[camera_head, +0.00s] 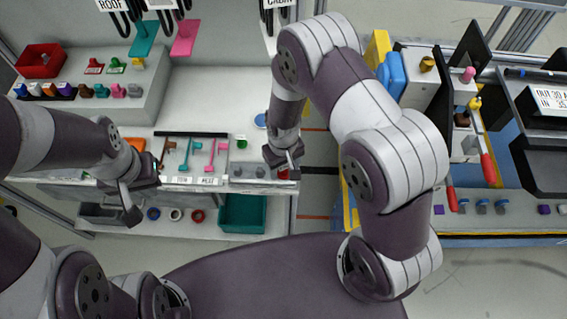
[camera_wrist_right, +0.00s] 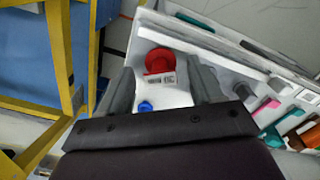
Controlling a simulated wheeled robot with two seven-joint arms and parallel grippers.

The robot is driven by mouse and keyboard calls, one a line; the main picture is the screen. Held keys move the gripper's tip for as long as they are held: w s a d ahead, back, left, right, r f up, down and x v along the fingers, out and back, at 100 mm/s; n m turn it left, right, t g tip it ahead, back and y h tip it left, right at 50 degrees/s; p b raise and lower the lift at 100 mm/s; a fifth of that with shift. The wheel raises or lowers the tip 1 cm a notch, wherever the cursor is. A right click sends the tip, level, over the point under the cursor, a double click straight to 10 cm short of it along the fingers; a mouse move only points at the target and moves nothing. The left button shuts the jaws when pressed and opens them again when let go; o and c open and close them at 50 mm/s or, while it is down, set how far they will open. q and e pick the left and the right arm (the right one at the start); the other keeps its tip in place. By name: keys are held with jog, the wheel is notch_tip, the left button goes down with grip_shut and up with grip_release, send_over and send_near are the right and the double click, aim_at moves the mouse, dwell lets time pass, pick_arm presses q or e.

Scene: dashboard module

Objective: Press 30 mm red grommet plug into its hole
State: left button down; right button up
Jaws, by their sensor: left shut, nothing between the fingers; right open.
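A red round piece with a raised rim (camera_wrist_right: 160,61), which looks like the red grommet plug, lies on the white worktop near its front edge. In the head view only a sliver of it (camera_head: 284,174) shows under my right gripper (camera_head: 291,160). The right gripper also shows in its wrist view (camera_wrist_right: 166,82), its fingers apart on either side of the red piece, with nothing held. A red ring (camera_head: 197,216) lies on the lower shelf. My left gripper (camera_head: 131,204) is shut and empty in front of the worktop. I cannot tell which hole fits the plug.
A teal bin (camera_head: 242,213) sits on the lower shelf. A yellow frame (camera_wrist_right: 62,60) stands beside the worktop.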

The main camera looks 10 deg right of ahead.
notch_tip(320, 180, up, 12)
jog(key=shift+r+b, duration=0.2)
jog(key=shift+b, duration=0.25)
jog(key=shift+w, duration=0.1)
